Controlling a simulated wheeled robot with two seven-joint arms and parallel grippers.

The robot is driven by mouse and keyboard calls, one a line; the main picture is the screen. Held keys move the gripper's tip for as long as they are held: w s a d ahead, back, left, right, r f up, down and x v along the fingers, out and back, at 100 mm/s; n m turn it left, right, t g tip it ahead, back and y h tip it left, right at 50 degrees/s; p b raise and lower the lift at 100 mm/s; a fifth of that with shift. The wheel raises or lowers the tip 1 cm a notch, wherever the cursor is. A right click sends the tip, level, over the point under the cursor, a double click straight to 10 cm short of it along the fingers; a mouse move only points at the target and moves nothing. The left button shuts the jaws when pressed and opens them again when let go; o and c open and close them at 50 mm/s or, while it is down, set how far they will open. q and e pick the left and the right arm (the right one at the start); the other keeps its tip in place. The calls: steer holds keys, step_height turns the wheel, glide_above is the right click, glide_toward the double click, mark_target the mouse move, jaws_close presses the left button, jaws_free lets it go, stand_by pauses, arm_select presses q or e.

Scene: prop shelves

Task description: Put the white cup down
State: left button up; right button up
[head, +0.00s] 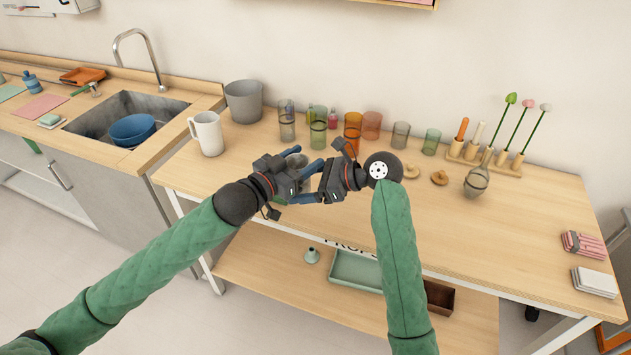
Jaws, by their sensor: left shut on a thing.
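My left gripper (309,184) is over the front part of the wooden table, its fingers pointing right. It is shut on a small pale thing, mostly hidden by the gripper. I take this for the white cup, but its shape and tilt cannot be made out. A larger white mug (208,134) with a handle stands upright on the table's left end, apart from both grippers. My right gripper (325,178) is close beside the left one and overlaps it in the view. Its fingers are not clear enough to tell open from shut.
Behind the grippers stand a grey bucket (243,101), an amber glass (352,130), a green glass (433,141) and other glasses. The table's right-middle is clear. A sink (95,122) is at left.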

steer(key=shift+a+f, duration=0.1)
steer(key=shift+a, duration=0.05)
steer(key=c, duration=1)
arm_select(q)
steer(key=o, duration=1.2)
steer(key=shift+c, duration=0.2)
arm_select(e)
steer(key=shift+c, duration=0.9)
